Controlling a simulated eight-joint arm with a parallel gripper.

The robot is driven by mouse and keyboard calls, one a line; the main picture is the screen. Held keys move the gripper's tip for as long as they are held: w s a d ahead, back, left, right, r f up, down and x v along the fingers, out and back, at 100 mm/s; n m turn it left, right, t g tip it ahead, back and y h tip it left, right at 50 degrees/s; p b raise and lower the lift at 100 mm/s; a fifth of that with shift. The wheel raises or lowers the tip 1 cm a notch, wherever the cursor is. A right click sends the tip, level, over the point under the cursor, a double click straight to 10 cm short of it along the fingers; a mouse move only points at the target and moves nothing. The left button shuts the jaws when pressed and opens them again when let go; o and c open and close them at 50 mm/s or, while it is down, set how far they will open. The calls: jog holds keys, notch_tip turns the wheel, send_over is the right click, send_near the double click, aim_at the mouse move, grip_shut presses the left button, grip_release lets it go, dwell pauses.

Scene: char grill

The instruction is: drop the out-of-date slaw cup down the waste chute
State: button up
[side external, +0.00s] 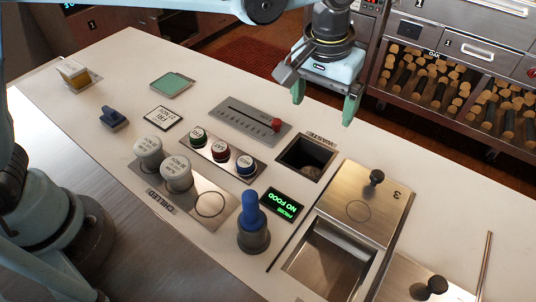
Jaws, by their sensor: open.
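Two white-lidded cups stand upright on the steel CHILLED plate (228,196), one at the back (149,149) and one in front (176,172). Their lids carry dark print too small for me to read surely. A third ringed spot on that plate is empty. The square WASTE chute (291,153) is an open dark hole in the counter; a dim greyish-brown rounded shape shows inside, and I cannot tell what it is. My gripper (324,104) is open and empty, fingers pointing down, raised above and behind the chute, away from the cups.
A date card (163,118) lies behind the cups. Round coloured buttons (220,153), a slider panel (243,120), a blue-handled probe (253,225) and a "NO FOOD" display (282,204) are near. A lidded steel bin (365,205) and an open well (328,262) lie right.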

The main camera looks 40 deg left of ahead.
jog(key=shift+s+r, duration=0.15)
jog(key=shift+r, duration=0.6)
jog(key=shift+s+r, duration=0.1)
jog(key=shift+r, duration=0.65)
jog(key=s+a+r+t, duration=0.1)
jog(key=s+a, duration=0.1)
jog(key=a, duration=0.6)
jog(key=s+a+r+t, duration=0.1)
jog(key=s+a, duration=0.1)
jog(key=a, duration=0.5)
jog(key=s+a+f+t, duration=0.3)
jog(key=s+a+f, duration=0.2)
jog(key=s+a, duration=0.3)
jog(key=a, duration=0.2)
jog(key=shift+s+a, duration=0.15)
jog(key=shift+a, duration=0.25)
